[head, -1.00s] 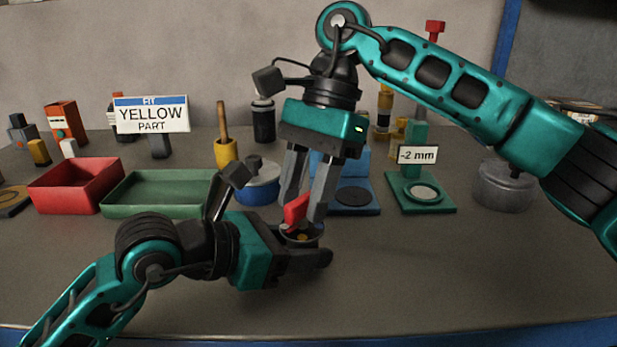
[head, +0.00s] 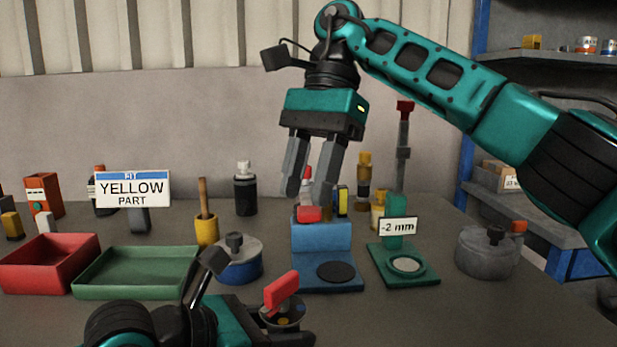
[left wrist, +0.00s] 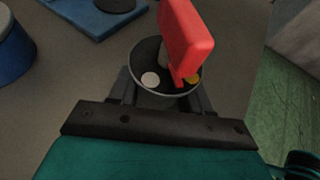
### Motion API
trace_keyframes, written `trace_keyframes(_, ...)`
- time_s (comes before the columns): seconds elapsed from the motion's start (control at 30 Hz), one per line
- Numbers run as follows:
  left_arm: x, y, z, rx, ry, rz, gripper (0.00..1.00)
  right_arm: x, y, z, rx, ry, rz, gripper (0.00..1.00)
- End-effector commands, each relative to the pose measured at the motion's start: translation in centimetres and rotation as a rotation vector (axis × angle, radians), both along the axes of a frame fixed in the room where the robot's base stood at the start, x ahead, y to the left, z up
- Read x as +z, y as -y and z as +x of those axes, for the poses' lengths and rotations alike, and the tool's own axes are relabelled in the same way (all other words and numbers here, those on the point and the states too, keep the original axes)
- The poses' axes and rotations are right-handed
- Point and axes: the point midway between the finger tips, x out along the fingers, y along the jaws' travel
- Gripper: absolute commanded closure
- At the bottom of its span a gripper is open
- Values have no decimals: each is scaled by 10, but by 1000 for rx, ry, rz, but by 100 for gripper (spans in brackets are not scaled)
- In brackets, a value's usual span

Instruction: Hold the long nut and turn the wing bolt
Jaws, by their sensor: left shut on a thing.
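The red wing bolt (head: 281,289) stands in the top of the round dark long nut (head: 284,316). In the left wrist view the red wing (left wrist: 188,42) rises on a short stem from the nut's dark top face (left wrist: 145,58), which has a white dot and a yellow dot. My left gripper (head: 290,332) is shut around the nut, low at the picture's bottom edge. My right gripper (head: 308,196) is above and behind the wing bolt, pointing down. Its fingers are apart, with nothing seen held. The nut's lower part is hidden.
A blue stand (head: 321,240) with a red-topped part is behind my right gripper's fingertips. A green "-2 mm" stand (head: 425,278) and a grey pot (head: 487,256) are to the right. Red (head: 50,285) and green (head: 135,291) trays and a blue pot (head: 238,272) are at left.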

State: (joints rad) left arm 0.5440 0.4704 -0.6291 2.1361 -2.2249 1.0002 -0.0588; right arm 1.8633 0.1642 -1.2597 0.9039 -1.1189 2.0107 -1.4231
Motion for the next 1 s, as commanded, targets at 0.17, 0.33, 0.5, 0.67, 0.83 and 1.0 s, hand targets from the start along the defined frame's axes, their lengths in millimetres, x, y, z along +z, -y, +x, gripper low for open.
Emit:
trace_keyframes(0.17, 0, 0, 0, 0, 0, 0, 94, 0, 0, 0, 0, 0, 0, 61)
trace_keyframes(0.33, 0, 0, 0, 0, 0, 0, 41, -1, 0, 0, -1, 0, 0, 61)
trace_keyframes(0.5, 0, 0, 0, 0, 0, 0, 25, -1, 0, 0, -1, 0, 0, 61)
trace_keyframes(0.67, 0, 0, 0, 0, 0, 0, 22, -1, 0, 0, -1, 0, 0, 61)
trace_keyframes(0.83, 1, -2, -1, 1, 0, 0, 22, -1, 0, 0, -1, 0, 0, 61)
trace_keyframes(1.0, 9, -20, -11, 1, 0, 3, 22, -1, 0, 0, -1, 0, 0, 61)
